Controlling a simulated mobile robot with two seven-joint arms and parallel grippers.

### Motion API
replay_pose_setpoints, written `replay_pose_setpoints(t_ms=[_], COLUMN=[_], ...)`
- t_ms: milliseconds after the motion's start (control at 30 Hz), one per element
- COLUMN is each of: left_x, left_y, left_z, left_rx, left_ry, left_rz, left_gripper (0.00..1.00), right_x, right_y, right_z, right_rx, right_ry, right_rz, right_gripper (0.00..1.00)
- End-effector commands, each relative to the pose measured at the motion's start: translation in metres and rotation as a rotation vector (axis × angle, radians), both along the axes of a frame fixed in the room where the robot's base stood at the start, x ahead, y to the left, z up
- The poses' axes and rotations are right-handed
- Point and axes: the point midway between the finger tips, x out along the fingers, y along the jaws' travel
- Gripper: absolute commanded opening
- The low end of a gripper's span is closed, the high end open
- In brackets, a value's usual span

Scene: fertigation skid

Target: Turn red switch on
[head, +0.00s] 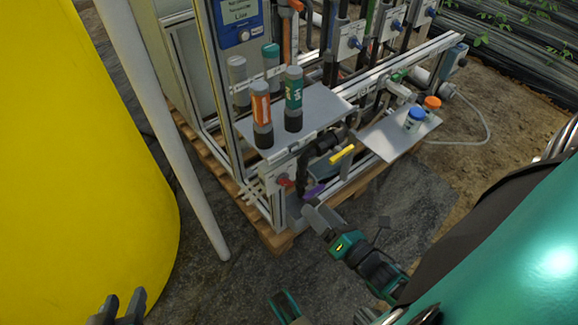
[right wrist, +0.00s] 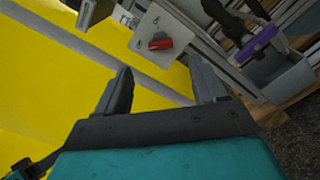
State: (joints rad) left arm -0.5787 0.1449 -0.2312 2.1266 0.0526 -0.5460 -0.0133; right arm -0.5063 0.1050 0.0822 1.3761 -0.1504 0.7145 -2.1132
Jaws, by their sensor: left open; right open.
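The red switch (head: 287,183) sits on a light grey plate at the lower front of the skid frame. In the right wrist view the red switch (right wrist: 160,44) shows as a short knob lying roughly crosswise on its plate (right wrist: 163,32), with small marks too blurred to read surely. My right gripper (head: 318,212) is open and empty, below and right of the switch in the head view. In the right wrist view its fingers (right wrist: 160,90) stand apart, with the switch beyond the gap and not touched. My left gripper (head: 118,308) is open and empty at the lower left.
A purple handle (head: 314,191) is close to the right gripper, above a grey box (right wrist: 283,78). A yellow handle (head: 342,155) is above right. A yellow tank (head: 80,150) and a white pole (head: 180,130) stand left. Bottles stand on the skid's shelf (head: 318,103).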

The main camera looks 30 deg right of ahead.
Motion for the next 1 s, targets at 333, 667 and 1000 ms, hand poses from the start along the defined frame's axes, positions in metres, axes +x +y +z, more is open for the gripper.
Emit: replay_pose_setpoints(t_ms=[333,667,1000], left_x=[-0.002,0.002,0.003], left_y=[-0.002,-0.005,-0.005], left_z=[-0.014,-0.010,-0.009], left_rx=[-0.001,-0.011,-0.010], left_ry=[0.016,0.004,0.002], left_rz=[-0.005,-0.008,-0.009], left_gripper=[0.43,0.43,0.43], right_x=[0.073,0.103,0.104], right_y=[0.006,0.008,0.008], right_z=[-0.001,0.000,0.000], right_rx=[0.001,0.003,0.003], right_ry=[-0.003,0.000,0.001], right_rz=[0.001,0.001,0.001], right_gripper=[0.70,0.70,0.64])
